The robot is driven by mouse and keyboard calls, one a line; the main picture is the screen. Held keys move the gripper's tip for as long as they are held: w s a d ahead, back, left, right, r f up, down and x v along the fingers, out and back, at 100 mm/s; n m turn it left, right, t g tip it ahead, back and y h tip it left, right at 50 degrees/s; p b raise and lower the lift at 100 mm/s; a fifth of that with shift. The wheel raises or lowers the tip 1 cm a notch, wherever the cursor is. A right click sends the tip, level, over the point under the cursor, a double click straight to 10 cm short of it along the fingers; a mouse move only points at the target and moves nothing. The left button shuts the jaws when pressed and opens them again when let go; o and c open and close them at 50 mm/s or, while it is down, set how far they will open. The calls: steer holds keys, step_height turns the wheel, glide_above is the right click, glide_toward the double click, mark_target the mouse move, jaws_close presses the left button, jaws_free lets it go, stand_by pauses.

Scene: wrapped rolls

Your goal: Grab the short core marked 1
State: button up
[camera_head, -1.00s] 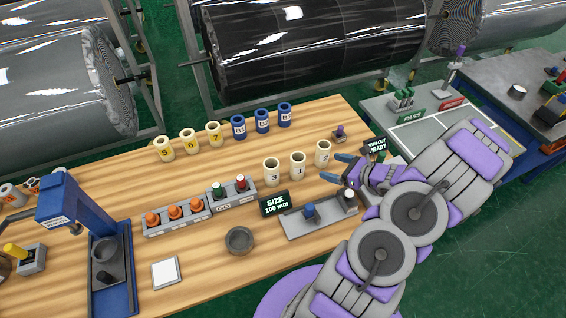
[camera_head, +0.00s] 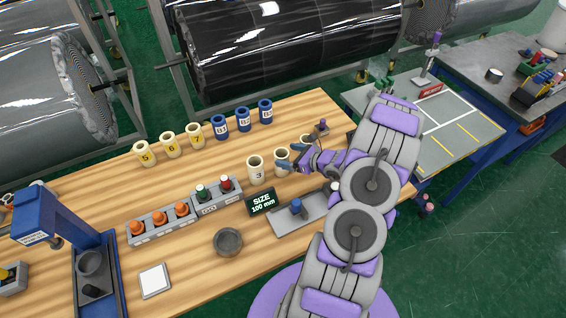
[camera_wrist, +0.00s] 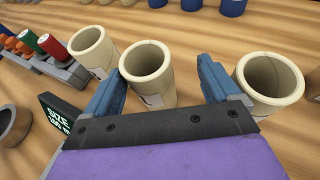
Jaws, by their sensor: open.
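The short core marked 1 (camera_head: 281,160) is a cream tube standing upright in the middle of a row of three on the wooden bench. In the wrist view this core (camera_wrist: 147,78) stands between the two blue fingers, nearer the left one. My gripper (camera_head: 295,159) is open around or just before it; it also shows in the wrist view (camera_wrist: 161,70). I cannot tell whether a finger touches the core. Its label is mostly hidden.
Core 3 (camera_head: 256,172) stands close on the left. The third cream core (camera_wrist: 268,85) stands just outside the right finger. A size display (camera_head: 261,202) and a grey fixture (camera_head: 287,226) are in front. Numbered cream and blue cores stand behind.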

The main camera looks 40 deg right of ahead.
mark_target(278, 156)
steer(key=w+a+f, duration=0.2)
steer(key=w, duration=0.1)
steer(key=shift+w+a, duration=0.2)
steer(key=shift+a, duration=0.15)
steer(key=shift+w+f, duration=0.15)
steer(key=shift+w, duration=0.15)
steer(key=shift+d, duration=0.25)
steer(key=shift+c, duration=0.8)
steer(key=shift+a, duration=0.2)
steer(key=c, duration=0.7)
steer(key=shift+c, duration=1.3)
steer(key=shift+d, duration=0.1)
steer(key=shift+d, duration=0.1)
